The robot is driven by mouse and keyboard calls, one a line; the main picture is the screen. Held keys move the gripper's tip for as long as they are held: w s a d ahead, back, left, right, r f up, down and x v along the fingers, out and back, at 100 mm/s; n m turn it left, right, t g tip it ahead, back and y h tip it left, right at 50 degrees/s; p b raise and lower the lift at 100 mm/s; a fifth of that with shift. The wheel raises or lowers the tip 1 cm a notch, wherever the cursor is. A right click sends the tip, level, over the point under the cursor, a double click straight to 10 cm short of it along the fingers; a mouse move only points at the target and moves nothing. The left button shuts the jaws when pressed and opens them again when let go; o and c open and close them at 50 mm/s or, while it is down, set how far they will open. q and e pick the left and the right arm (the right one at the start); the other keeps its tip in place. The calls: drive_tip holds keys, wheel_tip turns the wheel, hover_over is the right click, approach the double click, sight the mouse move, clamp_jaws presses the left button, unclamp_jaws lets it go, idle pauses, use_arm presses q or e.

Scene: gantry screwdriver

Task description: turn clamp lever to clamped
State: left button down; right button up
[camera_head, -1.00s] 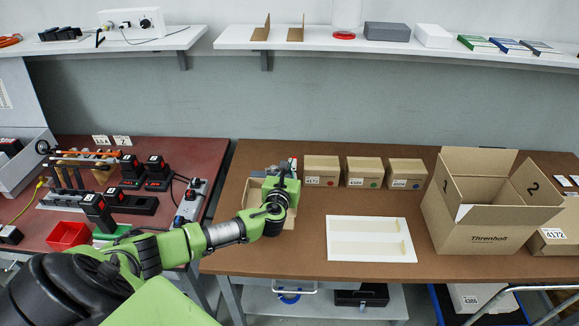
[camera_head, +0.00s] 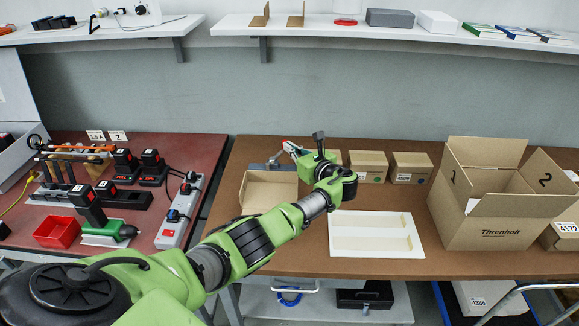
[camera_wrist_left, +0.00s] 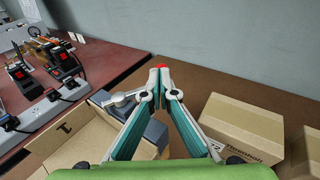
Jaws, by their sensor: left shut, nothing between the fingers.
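A grey clamp (camera_head: 262,165) stands behind the open shallow cardboard box (camera_head: 268,192). In the wrist view its metal arm (camera_wrist_left: 122,98) points left, beside the fingers. The rest of the clamp is partly hidden by the fingers. My right gripper is not in view.
Small closed cartons (camera_head: 368,163) stand right of the gripper. A white board (camera_head: 375,248) lies in front, and a large open carton (camera_head: 490,230) stands at right. A red-topped bench (camera_head: 150,190) with tools and a power strip (camera_head: 181,217) is at left. A shelf (camera_head: 340,31) runs above.

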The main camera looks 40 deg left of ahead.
use_arm(q)
drive_tip(key=shift+w+a+n+g+b, duration=0.3)
drive_tip(key=shift+a+g+b, duration=0.1)
drive_tip(key=shift+a+b, duration=0.3)
drive_tip(key=shift+w+a+n+g+b, duration=0.15)
drive_tip(key=shift+a+n+g+b, duration=0.2)
drive_tip(key=shift+a+b, duration=0.3)
drive_tip(key=shift+a, duration=0.15)
idle(0.3)
